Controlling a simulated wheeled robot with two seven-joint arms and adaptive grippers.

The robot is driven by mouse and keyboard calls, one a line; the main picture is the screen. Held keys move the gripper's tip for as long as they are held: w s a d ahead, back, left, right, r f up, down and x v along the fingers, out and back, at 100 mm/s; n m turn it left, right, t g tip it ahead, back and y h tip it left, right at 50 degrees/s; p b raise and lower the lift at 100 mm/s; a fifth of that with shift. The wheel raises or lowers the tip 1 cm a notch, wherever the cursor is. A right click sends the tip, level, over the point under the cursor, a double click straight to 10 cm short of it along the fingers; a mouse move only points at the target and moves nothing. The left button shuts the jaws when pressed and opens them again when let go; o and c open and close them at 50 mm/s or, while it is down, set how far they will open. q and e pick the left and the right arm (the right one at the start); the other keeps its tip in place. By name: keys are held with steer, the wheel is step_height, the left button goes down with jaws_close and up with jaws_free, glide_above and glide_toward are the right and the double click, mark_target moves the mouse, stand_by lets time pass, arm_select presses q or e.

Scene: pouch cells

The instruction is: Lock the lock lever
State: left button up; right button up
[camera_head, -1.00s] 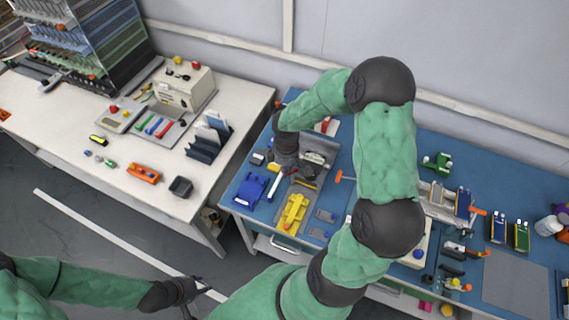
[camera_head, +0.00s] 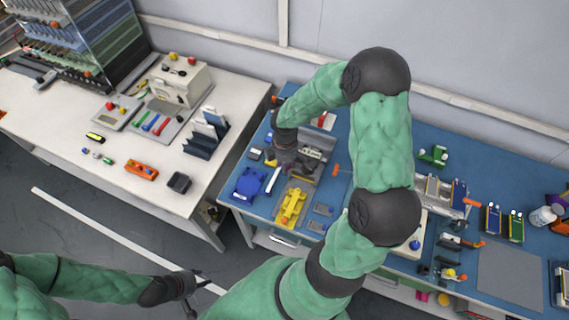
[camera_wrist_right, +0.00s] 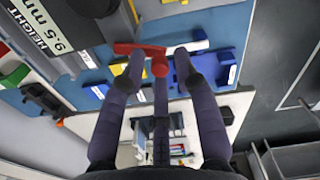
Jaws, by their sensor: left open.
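In the right wrist view, a red lever with a round red knob (camera_wrist_right: 160,67) lies between the fingertips of my right gripper (camera_wrist_right: 159,60). Its red bar (camera_wrist_right: 138,48) runs left of the knob. The fingers stand apart on either side, and I see no clear contact. A white bar (camera_wrist_right: 190,47) lies beyond the fingertips. In the head view my right gripper (camera_head: 285,160) is low over the grey fixture on the blue table, and its own wrist hides the lever. My left gripper (camera_head: 199,295) is open and empty over the floor at the lower left.
A yellow part (camera_head: 292,205) and a blue part (camera_head: 248,184) lie close to my right gripper on the blue table (camera_head: 340,185). A white table (camera_head: 60,115) with trays stands to the left.

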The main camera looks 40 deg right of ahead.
stand_by(0.3)
step_height(320, 180, up, 12)
stand_by(0.5)
stand_by(0.4)
steer(key=s+a+f+m+y+b, duration=0.1)
steer(key=s+a+f+m+b, duration=0.1)
steer(key=a+f, duration=0.6)
steer(key=s+a+f+m+y+b, duration=0.1)
steer(key=s+a+f+m+b, duration=0.2)
steer(key=f, duration=1.2)
steer(key=s+a+f+m+y+b, duration=0.2)
steer(key=a+f+m, duration=0.4)
steer(key=a+f, duration=0.5)
steer(key=shift+s+a+f+m+b, duration=0.2)
steer(key=shift+s+a+m+b, duration=0.25)
steer(key=shift+s+a, duration=0.75)
steer(key=shift+w, duration=0.1)
